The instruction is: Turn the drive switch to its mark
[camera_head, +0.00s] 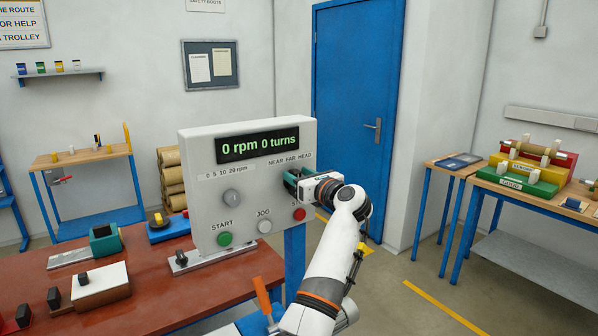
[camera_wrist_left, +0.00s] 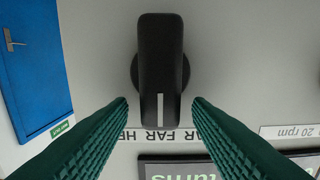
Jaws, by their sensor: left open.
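The drive switch (camera_wrist_left: 160,60) is a black bar knob on a round base, seen in the left wrist view on the grey panel face. Its white line points at the FAR word of the NEAR FAR HEAD label (camera_wrist_left: 160,135), which appears upside down there. My left gripper (camera_wrist_left: 160,103) has ridged green fingers, open, one on each side of the knob's marked end, with gaps showing. In the head view my left gripper (camera_head: 289,182) is at the control box (camera_head: 205,170), below the NEAR FAR HEAD label, and hides most of the switch. My right gripper is not in view.
The display (camera_head: 258,145) reads 0 rpm 0 turns. A grey speed knob (camera_head: 232,197), green START button (camera_head: 224,239), white JOG button (camera_head: 264,227) and red button (camera_head: 299,214) are on the same face. The red-brown bench (camera_head: 150,270) holds several small items.

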